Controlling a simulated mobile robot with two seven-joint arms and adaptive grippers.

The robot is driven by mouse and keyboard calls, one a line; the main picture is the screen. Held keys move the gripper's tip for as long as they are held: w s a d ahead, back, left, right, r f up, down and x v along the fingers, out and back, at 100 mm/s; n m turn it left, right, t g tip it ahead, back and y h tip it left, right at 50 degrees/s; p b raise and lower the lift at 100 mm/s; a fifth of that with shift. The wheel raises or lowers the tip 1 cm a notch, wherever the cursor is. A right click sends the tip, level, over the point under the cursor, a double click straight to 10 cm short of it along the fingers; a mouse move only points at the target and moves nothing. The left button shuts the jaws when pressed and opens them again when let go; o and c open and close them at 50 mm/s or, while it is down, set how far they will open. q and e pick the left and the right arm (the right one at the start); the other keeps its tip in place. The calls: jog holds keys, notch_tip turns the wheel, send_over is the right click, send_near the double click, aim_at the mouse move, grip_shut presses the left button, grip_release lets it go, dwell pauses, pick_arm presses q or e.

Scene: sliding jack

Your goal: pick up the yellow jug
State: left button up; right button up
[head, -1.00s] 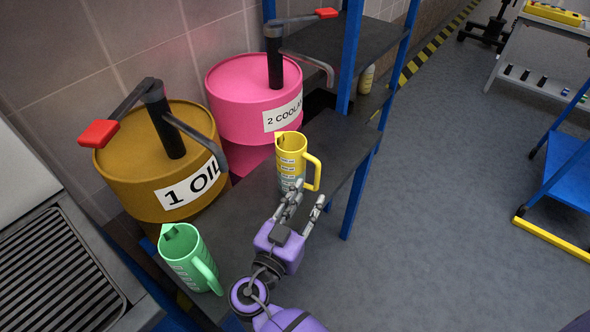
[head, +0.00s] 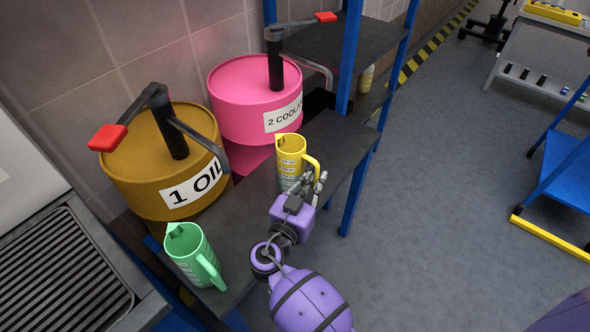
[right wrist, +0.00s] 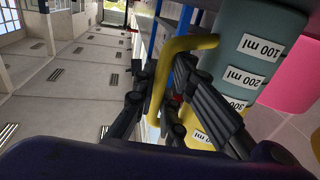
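The yellow jug (head: 291,158) stands upright on the dark shelf (head: 252,212), its handle on the right side. My right gripper (head: 315,180) is at that handle. In the right wrist view the jug's marked wall (right wrist: 248,62) is close, and the yellow handle (right wrist: 156,100) passes between the fingers of my right gripper (right wrist: 160,68). The fingers look spread, with some gap beside the handle; firm contact is not clear. My left gripper is not in view.
A green jug (head: 192,257) stands at the near end of the shelf. A brown oil drum (head: 140,190) and a pink coolant drum (head: 235,95) with pumps stand behind. A blue post (head: 354,195) rises at the right. A blue cart (head: 570,170) is farther right across open floor.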

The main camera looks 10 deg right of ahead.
aim_at(316, 172)
grip_shut()
jog(key=shift+r, duration=0.55)
jog(key=r, duration=0.2)
jog(key=shift+s+a+r, duration=0.1)
jog(key=shift+s+r, duration=0.1)
jog(key=shift+r, duration=0.1)
jog(key=s+a+r+b, duration=0.2)
jog(key=s+a+r, duration=0.4)
jog(key=s+r, duration=0.3)
jog(key=shift+s+r, duration=0.2)
jog(key=shift+s, duration=1.4)
